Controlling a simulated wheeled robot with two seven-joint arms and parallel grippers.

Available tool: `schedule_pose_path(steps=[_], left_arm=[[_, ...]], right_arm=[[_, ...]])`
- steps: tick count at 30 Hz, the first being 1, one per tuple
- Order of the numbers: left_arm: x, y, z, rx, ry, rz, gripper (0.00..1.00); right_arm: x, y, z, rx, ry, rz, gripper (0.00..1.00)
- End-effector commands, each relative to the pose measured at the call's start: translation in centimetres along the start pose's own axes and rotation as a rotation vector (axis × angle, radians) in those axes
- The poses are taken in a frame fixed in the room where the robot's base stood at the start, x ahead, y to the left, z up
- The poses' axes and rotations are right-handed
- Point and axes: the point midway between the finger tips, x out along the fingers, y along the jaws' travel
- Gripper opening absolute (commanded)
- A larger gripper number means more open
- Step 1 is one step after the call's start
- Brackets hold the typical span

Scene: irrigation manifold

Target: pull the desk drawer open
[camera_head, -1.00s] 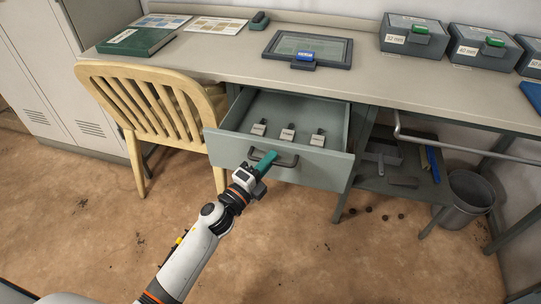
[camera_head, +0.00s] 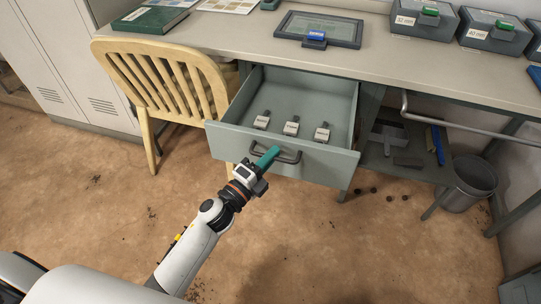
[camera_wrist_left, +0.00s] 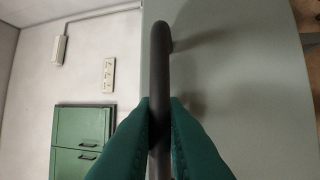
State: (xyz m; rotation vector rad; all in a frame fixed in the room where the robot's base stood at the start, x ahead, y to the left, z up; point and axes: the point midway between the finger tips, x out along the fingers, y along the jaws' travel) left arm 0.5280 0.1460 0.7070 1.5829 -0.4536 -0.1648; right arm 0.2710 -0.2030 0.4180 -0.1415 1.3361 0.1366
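The desk drawer (camera_head: 230,138) is grey-green and stands well out from under the desk top in the head view. Its dark bar handle (camera_head: 290,158) is on the front face. Several small tagged items lie inside, such as the middle one (camera_head: 291,128). My left gripper (camera_head: 268,156) has teal fingers at the left part of the handle. In the left wrist view the fingers (camera_wrist_left: 158,115) close on both sides of the dark handle bar (camera_wrist_left: 159,65), with the drawer front (camera_wrist_left: 235,90) to the right. My right gripper is not in view.
A wooden chair (camera_head: 165,75) stands left of the drawer, close to its side. A low shelf (camera_head: 400,165) and a bin (camera_head: 470,185) are at right. The floor before the drawer is open.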

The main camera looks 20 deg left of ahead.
Motion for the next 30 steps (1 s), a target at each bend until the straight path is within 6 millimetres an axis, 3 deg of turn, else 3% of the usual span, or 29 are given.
schedule_pose_path(steps=[1,4,12,16,30], left_arm=[[0.0,0.0,0.0,0.0,0.0,-0.001,0.17],[0.0,0.0,0.0,0.0,0.0,-0.001,0.32],[-0.1,0.0,0.0,-0.001,0.0,-0.001,0.32],[-1.0,-0.1,0.0,-0.002,0.001,-0.002,0.32],[-10.1,-0.1,0.0,-0.002,0.002,-0.003,0.32]], right_arm=[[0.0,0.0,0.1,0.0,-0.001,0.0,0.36],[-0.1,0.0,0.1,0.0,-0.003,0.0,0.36],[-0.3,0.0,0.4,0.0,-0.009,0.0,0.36],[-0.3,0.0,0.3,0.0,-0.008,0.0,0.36],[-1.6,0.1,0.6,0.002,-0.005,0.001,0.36]])
